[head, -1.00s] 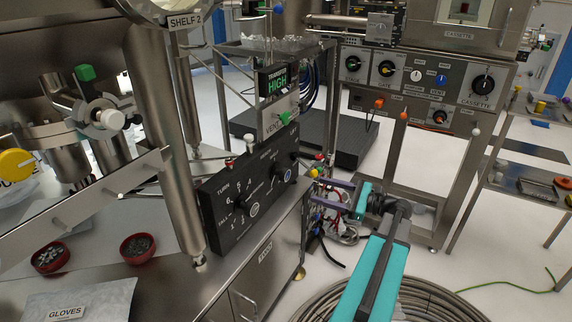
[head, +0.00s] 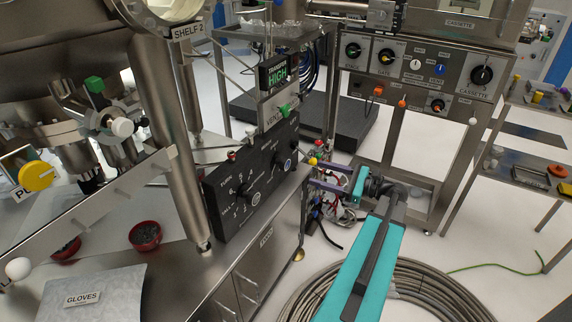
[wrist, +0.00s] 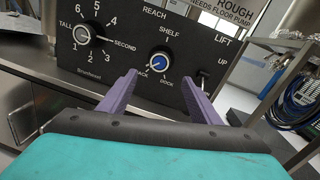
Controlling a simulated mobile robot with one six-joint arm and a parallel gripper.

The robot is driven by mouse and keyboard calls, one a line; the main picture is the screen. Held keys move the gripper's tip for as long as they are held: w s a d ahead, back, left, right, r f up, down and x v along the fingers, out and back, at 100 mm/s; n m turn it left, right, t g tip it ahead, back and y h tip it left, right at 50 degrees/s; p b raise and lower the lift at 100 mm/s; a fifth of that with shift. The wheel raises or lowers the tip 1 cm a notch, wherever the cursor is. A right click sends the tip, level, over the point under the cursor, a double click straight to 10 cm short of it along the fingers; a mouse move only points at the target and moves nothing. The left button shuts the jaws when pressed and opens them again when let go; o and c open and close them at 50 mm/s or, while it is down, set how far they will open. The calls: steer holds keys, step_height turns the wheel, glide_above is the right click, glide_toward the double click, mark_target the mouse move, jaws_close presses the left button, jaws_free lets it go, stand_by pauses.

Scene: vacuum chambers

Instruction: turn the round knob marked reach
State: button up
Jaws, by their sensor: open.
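The black control panel (head: 232,212) stands at the middle left in the head view. In the wrist view, the word REACH is printed on its face (wrist: 100,60), above a round blue-centred knob (wrist: 158,62) with SHELF over it and DOCK at its lower right. In the head view this knob (head: 288,164) is small, near the panel's right end. My gripper (head: 312,174) is just right of the panel. In the wrist view my gripper (wrist: 159,78) is open, its two purple fingers to either side below the knob. I see no contact, and the gap to the panel is unclear.
A numbered dial (wrist: 82,34) is left of the knob; a LIFT switch (wrist: 203,77) is at the right. Coiled hose (head: 430,285) lies on the floor.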

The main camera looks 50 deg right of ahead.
mark_target(288, 165)
steer(key=shift+x, duration=6.8)
steer(key=shift+a, duration=0.1)
steer(key=c, duration=1)
